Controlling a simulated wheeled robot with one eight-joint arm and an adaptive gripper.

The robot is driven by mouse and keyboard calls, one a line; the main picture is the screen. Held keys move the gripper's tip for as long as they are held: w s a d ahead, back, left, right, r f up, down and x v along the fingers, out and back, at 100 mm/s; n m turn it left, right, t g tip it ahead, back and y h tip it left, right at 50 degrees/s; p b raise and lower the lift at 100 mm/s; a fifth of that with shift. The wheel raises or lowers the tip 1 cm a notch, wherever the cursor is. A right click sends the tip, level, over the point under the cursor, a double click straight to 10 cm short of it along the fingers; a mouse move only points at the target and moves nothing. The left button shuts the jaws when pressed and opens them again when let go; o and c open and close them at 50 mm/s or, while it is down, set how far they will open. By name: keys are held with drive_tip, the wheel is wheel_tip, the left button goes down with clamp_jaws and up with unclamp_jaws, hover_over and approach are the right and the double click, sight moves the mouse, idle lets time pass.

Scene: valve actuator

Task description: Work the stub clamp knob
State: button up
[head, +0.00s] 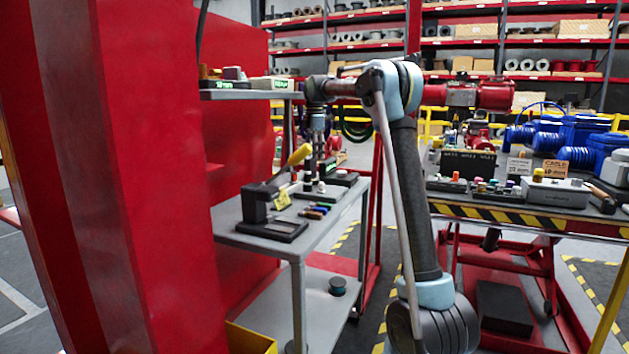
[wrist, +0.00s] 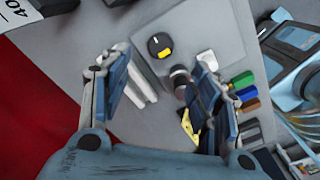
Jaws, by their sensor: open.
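In the wrist view a grey plate (wrist: 150,22) carries a round black knob (wrist: 160,45) with a yellow mark, and a dark cylindrical knob (wrist: 180,80) beside it. I cannot tell for sure which is the stub clamp knob. My gripper (wrist: 163,60) is open, its two fingers apart on either side of these knobs. The right finger partly covers the dark cylindrical knob. Nothing is held between the fingers. In the head view my gripper (head: 318,140) points down over the grey side bench (head: 270,240); the knobs are too small to tell apart there.
Coloured markers (wrist: 244,90) lie right of the fingers. A tall red panel (head: 140,180) stands close on the left. A striped table (head: 510,213) holds blue valve parts at right.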

sight(315, 183)
wheel_tip(315, 183, down, 11)
drive_tip(key=shift+r, duration=0.15)
drive_tip(key=shift+c, duration=0.6)
drive_tip(key=c, duration=0.9)
